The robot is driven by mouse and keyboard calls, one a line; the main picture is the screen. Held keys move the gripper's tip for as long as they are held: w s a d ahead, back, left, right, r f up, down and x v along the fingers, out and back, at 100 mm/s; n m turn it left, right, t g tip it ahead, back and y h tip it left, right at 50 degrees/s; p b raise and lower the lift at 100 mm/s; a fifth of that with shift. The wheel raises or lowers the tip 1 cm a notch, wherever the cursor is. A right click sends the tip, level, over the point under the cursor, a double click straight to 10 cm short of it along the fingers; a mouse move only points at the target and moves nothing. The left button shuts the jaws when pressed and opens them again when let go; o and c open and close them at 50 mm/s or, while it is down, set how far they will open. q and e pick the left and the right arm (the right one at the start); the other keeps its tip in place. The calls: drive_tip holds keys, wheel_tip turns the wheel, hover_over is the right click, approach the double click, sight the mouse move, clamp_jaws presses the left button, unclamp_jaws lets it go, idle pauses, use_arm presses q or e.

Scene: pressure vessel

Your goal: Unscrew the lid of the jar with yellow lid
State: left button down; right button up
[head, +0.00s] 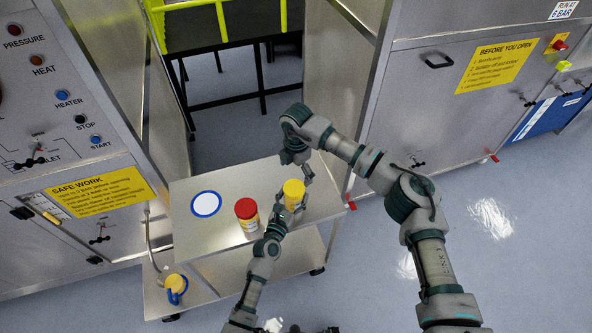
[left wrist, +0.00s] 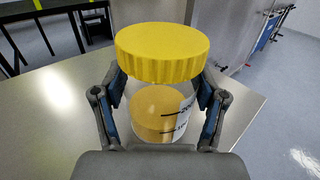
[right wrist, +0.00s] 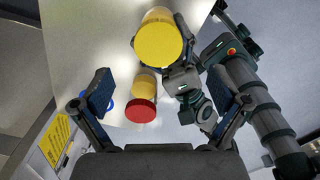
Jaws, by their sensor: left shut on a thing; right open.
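The jar with the yellow lid (head: 293,188) stands upright on the trolley's top, right of the red-lidded jar. In the left wrist view the ribbed yellow lid (left wrist: 162,52) sits on the clear jar (left wrist: 160,112) with yellow contents. My left gripper (head: 281,213) is shut on the jar's body below the lid, a finger on each side. My right gripper (right wrist: 168,97) is open and empty, above the trolley top. In the right wrist view the yellow lid (right wrist: 158,43) is near the top, beyond the fingers. In the head view my right gripper (head: 300,170) is just behind the lid.
A red-lidded jar (head: 246,212) stands left of the yellow one, close to my left gripper. A white disc with a blue rim (head: 206,204) lies on the steel trolley top (head: 230,180). A yellow and blue object (head: 175,285) is on the lower shelf. Steel cabinets flank the trolley.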

sight(296, 187)
wheel_tip(296, 187, down, 8)
idle(0.5)
